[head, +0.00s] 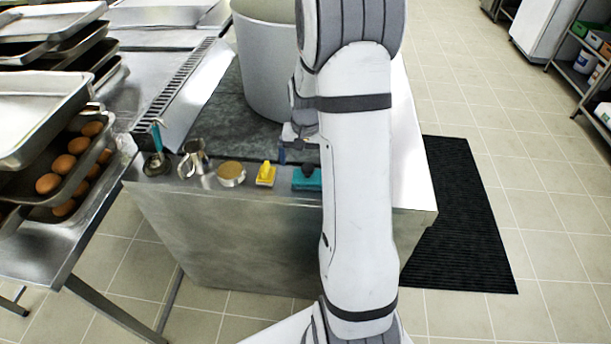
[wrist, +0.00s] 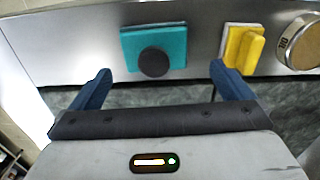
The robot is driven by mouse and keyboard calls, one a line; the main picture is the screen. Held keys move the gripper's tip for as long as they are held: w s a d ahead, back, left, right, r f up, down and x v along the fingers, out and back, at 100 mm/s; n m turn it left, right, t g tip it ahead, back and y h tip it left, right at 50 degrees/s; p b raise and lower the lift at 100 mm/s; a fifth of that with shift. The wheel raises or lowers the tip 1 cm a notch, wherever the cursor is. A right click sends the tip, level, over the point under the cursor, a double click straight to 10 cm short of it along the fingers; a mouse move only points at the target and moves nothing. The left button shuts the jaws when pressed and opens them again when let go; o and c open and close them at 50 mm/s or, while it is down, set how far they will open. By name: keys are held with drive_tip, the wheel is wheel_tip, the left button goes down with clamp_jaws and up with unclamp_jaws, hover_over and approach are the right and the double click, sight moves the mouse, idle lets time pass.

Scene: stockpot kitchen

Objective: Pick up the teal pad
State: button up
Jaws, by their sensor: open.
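The teal pad (wrist: 174,42) is a flat teal block with a round black knob, lying on the steel counter edge in the wrist view. In the head view the teal pad (head: 307,180) is partly covered by my arm. My gripper (wrist: 160,75) is open and empty, its two blue fingers apart. In the wrist view the pad lies just beyond the fingertips, between their lines. In the head view my gripper (head: 297,150) is mostly hidden behind my arm, close to the pad.
A yellow block (head: 266,174) sits left of the pad, then a round tin (head: 231,173), a metal jug (head: 194,158) and a teal-handled tool (head: 157,158). A large pot (head: 262,70) stands behind. Trays with eggs (head: 62,163) are at left. A black mat (head: 462,220) lies on the floor.

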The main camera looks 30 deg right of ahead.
sight(307, 166)
drive_tip(key=f, duration=0.3)
drive_tip(key=f+p, duration=0.1)
drive_tip(key=f, duration=0.1)
drive_tip(key=shift+s+d+f, duration=0.1)
drive_tip(key=shift+s, duration=0.25)
drive_tip(key=c, duration=1)
